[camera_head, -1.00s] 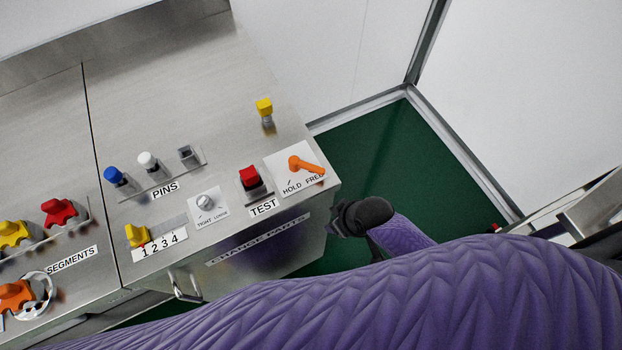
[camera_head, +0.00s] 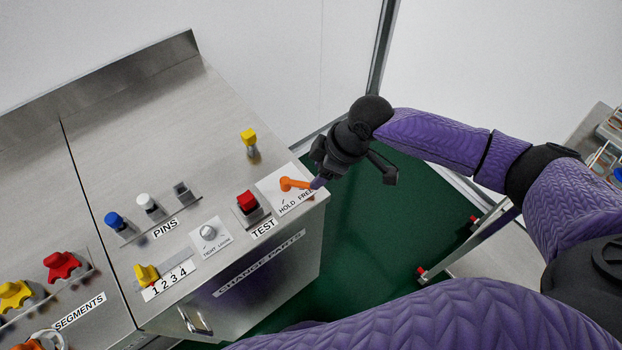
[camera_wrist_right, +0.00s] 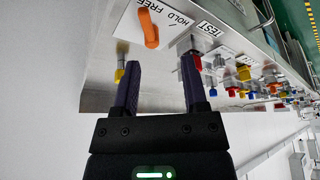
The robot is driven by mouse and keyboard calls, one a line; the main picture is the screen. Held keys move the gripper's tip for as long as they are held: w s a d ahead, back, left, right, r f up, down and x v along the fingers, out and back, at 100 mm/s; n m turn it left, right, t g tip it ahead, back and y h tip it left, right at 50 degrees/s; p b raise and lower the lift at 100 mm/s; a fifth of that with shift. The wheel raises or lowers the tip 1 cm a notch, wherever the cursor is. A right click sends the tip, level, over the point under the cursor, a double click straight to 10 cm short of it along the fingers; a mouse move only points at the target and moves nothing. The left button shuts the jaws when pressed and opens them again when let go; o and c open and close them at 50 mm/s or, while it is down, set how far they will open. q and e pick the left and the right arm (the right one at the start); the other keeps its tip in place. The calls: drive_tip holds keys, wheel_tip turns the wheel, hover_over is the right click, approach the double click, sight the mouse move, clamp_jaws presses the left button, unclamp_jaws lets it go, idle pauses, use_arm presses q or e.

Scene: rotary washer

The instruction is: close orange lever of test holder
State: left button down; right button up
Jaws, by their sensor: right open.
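The orange lever (camera_head: 294,184) sits on a white plate (camera_head: 277,196) marked HOLD and FREE at the bench's right end. Its handle points right, toward FREE. My right gripper (camera_head: 319,182) hangs just right of the lever, with part of its fingers hidden by its body. In the right wrist view its two fingers (camera_wrist_right: 161,62) are spread and empty, and the orange lever (camera_wrist_right: 149,28) shows beyond their tips, apart from them. The red test piece (camera_head: 247,201) stands in a holder left of the lever, above the TEST label. My left gripper is out of view.
A yellow-topped post (camera_head: 249,138) stands behind the lever. A silver knob (camera_head: 208,233), a yellow slider (camera_head: 146,274) and the pin holders (camera_head: 150,206) lie to the left. The bench's right edge is close to the lever, with green floor (camera_head: 370,240) beyond.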

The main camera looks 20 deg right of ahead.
sight(308, 184)
drive_tip(key=f+b, duration=0.1)
drive_tip(key=f, duration=0.1)
drive_tip(key=w+f+b, duration=0.1)
drive_tip(key=f, duration=0.1)
drive_tip(key=w+f+b, duration=0.1)
drive_tip(key=f, duration=0.1)
drive_tip(key=shift+w+a+f, duration=0.25)
drive_tip(key=shift+a, duration=0.15)
drive_tip(key=shift+w+a+f, duration=0.1)
drive_tip(key=shift+a+f, duration=0.05)
drive_tip(key=shift+f, duration=0.25)
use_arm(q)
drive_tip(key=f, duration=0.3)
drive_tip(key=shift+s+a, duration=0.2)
use_arm(e)
drive_tip(key=shift+c, duration=0.9)
clamp_jaws()
